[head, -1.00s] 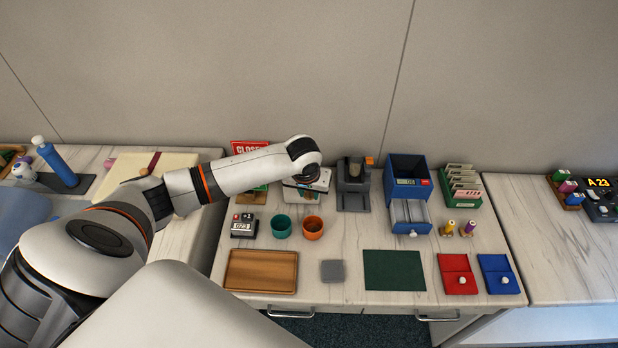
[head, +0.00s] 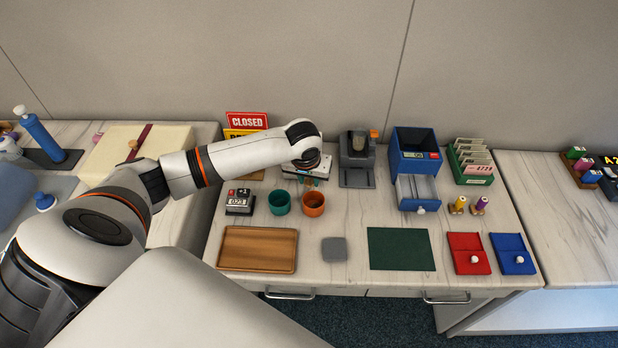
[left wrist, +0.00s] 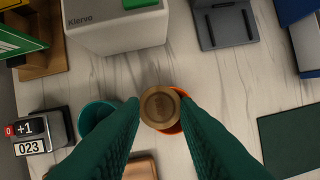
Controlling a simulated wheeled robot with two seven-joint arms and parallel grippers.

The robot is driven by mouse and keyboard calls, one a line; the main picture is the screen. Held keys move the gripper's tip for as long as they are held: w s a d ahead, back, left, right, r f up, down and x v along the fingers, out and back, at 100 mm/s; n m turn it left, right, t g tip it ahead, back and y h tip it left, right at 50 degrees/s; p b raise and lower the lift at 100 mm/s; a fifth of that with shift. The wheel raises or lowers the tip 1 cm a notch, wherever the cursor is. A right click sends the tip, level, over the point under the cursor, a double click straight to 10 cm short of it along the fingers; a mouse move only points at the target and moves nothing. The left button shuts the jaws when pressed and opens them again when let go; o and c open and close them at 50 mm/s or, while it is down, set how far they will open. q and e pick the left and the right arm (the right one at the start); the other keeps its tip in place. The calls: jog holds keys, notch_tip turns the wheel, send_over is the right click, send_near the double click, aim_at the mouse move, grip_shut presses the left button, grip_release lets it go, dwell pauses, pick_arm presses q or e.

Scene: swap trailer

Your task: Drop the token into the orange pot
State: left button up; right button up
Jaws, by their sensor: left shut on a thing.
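The token, a round brown disc (left wrist: 159,105), is pinched between the green fingertips of my left gripper (left wrist: 160,108) in the left wrist view. It lies over the orange pot (left wrist: 178,95) in that view, covering most of the pot's opening; the height between them is hard to judge. In the head view the orange pot (head: 313,210) stands on the table just in front of my left gripper (head: 312,181), whose fingers show only small below the wrist. My right gripper is not in view.
A teal pot (head: 279,204) stands close to the left of the orange pot, with a counter (head: 240,202) beyond it. A wooden tray (head: 258,249), a grey pad (head: 334,249) and a green mat (head: 401,249) lie nearer the front edge.

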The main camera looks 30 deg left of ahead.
pick_arm(q)
jog(key=shift+r, duration=0.1)
jog(key=o, duration=1)
jog(key=v, duration=1.2)
